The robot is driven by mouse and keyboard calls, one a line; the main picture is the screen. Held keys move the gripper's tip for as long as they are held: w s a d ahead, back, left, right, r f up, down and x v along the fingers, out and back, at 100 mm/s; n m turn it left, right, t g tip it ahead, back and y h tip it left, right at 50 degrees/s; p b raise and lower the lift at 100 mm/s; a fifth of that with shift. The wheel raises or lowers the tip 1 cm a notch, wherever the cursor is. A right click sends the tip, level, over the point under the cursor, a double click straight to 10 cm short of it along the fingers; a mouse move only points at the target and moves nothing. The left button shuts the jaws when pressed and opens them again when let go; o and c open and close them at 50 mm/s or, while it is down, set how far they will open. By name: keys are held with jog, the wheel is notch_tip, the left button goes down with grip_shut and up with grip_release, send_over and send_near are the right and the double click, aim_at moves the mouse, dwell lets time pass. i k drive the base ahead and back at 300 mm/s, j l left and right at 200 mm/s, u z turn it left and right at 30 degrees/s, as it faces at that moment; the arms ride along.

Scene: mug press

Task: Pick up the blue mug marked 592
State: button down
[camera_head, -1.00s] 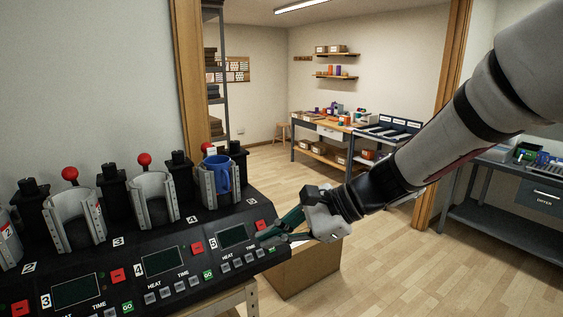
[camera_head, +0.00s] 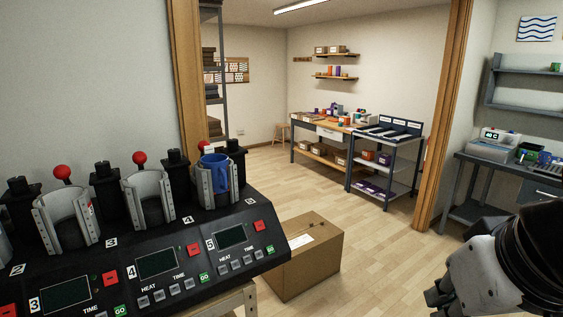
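A blue mug (camera_head: 219,171) sits in the clamp of press station 5 (camera_head: 203,187), at the right end of the black press machine. Its handle faces the front right. No number can be read on it from here. My gripper (camera_head: 432,300) is at the lower right edge, well to the right of the press and away from the mug. Its fingers are mostly cut off or hidden, so I cannot tell if it is open or shut.
Other press stations, with a clamp (camera_head: 149,199) and red-knobbed levers, stand left of the mug. A cardboard box (camera_head: 303,262) is on the floor beside the press. Workbenches (camera_head: 322,131) stand farther back. Open wooden floor lies between.

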aim_at(218, 163)
jog(key=i+l, duration=0.3)
jog(key=i, duration=0.25)
jog(key=i+l+u, duration=0.25)
jog(key=i+l, duration=0.3)
jog(key=i, duration=0.2)
jog(key=i+l+u, duration=0.25)
jog(key=i+l, duration=0.5)
